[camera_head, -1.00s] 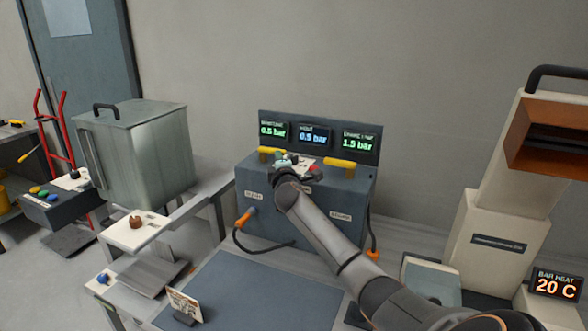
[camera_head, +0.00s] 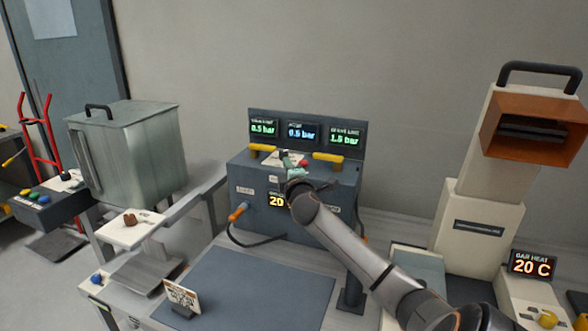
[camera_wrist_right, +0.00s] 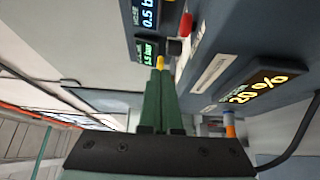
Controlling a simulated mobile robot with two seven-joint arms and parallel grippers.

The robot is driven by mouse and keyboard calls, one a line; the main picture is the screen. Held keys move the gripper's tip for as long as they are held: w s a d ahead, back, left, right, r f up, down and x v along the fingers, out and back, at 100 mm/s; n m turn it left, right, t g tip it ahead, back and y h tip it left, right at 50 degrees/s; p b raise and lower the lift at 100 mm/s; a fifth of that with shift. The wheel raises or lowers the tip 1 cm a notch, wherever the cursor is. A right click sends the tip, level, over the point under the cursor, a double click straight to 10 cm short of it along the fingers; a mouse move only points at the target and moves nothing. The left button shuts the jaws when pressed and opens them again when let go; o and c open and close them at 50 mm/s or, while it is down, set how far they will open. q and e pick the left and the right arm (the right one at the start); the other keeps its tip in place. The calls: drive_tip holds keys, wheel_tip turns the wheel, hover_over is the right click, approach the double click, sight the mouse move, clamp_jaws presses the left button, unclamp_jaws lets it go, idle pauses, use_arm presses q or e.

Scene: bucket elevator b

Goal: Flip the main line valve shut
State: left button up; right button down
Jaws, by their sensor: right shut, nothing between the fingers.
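Two yellow valve levers sit on top of the dark blue box: a left lever (camera_head: 262,147) and a right lever (camera_head: 328,157). Both lie crosswise in the picture. Their labels are too small to read, so I cannot tell which is the main line valve. My right gripper (camera_head: 285,156) is over the box top between the levers, its green fingers shut and empty. In the right wrist view the shut fingertips (camera_wrist_right: 160,70) point at a small yellow piece (camera_wrist_right: 161,61); contact is unclear. My left gripper is not in view.
Three pressure displays (camera_head: 301,132) stand behind the levers. A red button (camera_wrist_right: 186,24) and a dark knob (camera_wrist_right: 178,47) are close by the fingers. A "20 %" display (camera_wrist_right: 257,88) is on the box front.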

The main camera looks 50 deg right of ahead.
drive_tip(key=shift+s+d, duration=0.15)
drive_tip(key=shift+s, duration=0.9)
